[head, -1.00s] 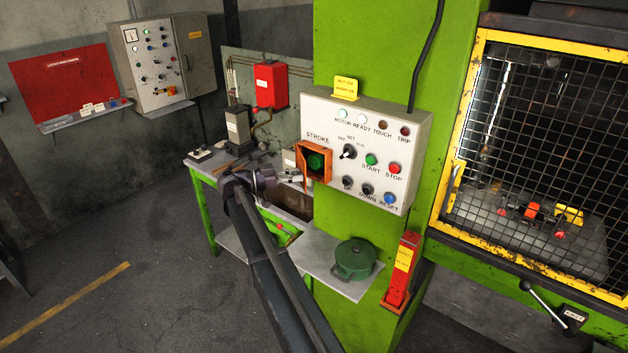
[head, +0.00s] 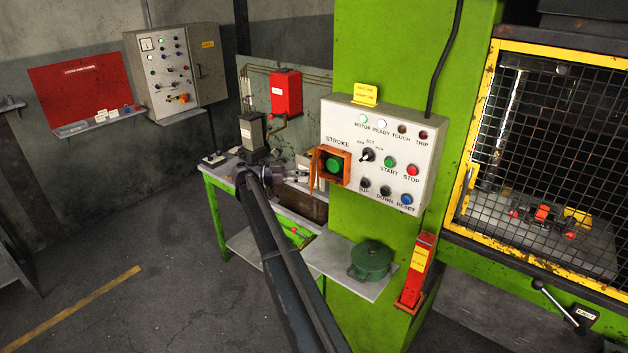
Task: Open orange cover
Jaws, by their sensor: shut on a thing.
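The orange cover (head: 314,171) is at the left of the STROKE button housing on the white control panel (head: 412,145). Its flap stands swung out on the left side, and the green STROKE button (head: 333,165) shows in the orange frame. My gripper (head: 306,176) is at the left of the flap, reaching in from the lower left. It is shut on the flap's edge; the fingertips are small and the exact contact is hard to make out.
A green workbench (head: 214,215) with tools stands behind my arm. A green pot (head: 371,260) sits on the lower grey shelf below the panel. A red pedestal (head: 416,270) stands right of it. The yellow-framed mesh guard (head: 545,160) is at the right.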

